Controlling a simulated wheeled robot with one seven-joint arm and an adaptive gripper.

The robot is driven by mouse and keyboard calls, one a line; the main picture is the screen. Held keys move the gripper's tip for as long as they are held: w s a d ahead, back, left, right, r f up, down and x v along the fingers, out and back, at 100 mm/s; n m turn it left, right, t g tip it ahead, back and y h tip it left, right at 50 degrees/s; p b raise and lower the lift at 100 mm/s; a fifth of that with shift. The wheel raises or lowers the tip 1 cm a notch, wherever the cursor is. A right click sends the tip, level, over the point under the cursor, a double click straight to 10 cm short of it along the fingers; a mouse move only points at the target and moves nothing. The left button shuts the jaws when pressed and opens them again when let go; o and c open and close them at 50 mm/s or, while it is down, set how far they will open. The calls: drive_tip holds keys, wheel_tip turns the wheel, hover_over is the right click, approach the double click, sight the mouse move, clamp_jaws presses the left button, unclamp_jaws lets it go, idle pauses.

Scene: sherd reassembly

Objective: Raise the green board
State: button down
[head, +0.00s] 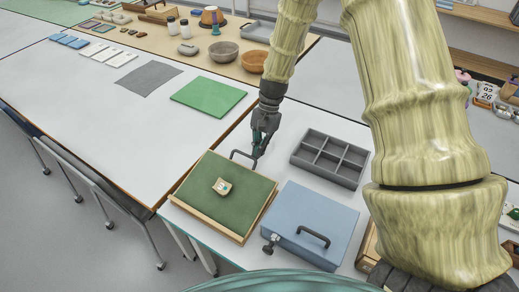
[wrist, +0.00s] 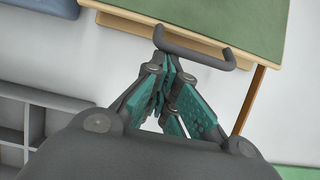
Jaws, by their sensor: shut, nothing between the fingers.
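The green board (head: 235,190) lies flat in a light wooden frame on the near table, and its corner shows in the wrist view (wrist: 245,20). A small beige sherd-like piece with a dark mark (head: 222,186) lies on it. A dark bar handle (head: 242,154) stands out from its far edge; it crosses the wrist view (wrist: 195,50). My gripper (head: 257,155) is shut and empty at the right end of this handle. In the wrist view its teal-padded fingertips (wrist: 168,62) are together close by the handle; I cannot tell whether they touch it.
A blue case (head: 312,220) with a handle stands right of the board. A grey compartment tray (head: 330,158) is behind the case. A flat green mat (head: 208,97) and a grey mat (head: 150,78) lie on the neighbouring white table. Bowls (head: 223,52) stand farther back.

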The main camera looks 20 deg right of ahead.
drive_tip(key=s+a+r+t+h+p, duration=0.2)
drive_tip(key=a+r+p, duration=0.3)
drive_tip(key=r, duration=0.5)
drive_tip(key=shift+s+r+h+p, duration=0.25)
drive_tip(key=shift+s+h+p, duration=0.35)
drive_tip(key=shift+p, duration=0.5)
drive_tip(key=shift+s, duration=0.1)
drive_tip(key=shift+d, duration=0.1)
wheel_tip(320, 180, up, 9)
drive_tip(key=w+d+b, duration=0.1)
drive_tip(key=w+d, duration=0.1)
drive_tip(key=shift+d+b, duration=0.35)
drive_tip(key=shift+d, duration=0.05)
